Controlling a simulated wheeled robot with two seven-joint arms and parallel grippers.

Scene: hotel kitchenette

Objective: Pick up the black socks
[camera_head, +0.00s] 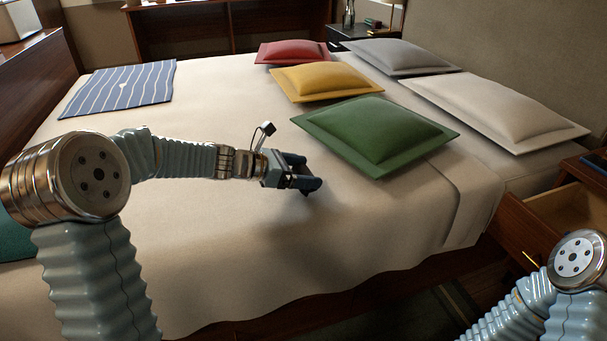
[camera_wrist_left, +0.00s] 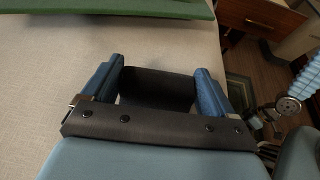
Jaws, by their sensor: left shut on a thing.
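The black socks show as a dark rolled bundle (camera_wrist_left: 157,88) between the two blue fingers of my left gripper (camera_wrist_left: 155,85) in the left wrist view. The fingers touch it on both sides. In the head view, my left gripper (camera_head: 298,178) is over the cream bed, just left of the green pillow. The dark bundle (camera_head: 312,186) shows partly at the fingertips there. Shadow lies on the bedspread below; I cannot tell whether the socks touch it. My right arm enters at the lower right, and its gripper is out of the picture.
Green (camera_head: 378,133), yellow (camera_head: 314,82), red (camera_head: 292,52), grey (camera_head: 400,56) and white (camera_head: 497,106) pillows lie on the bed (camera_head: 220,270). A blue striped cloth (camera_head: 122,87) lies at far left. An open nightstand drawer (camera_head: 535,222) is at right. The front bedspread is clear.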

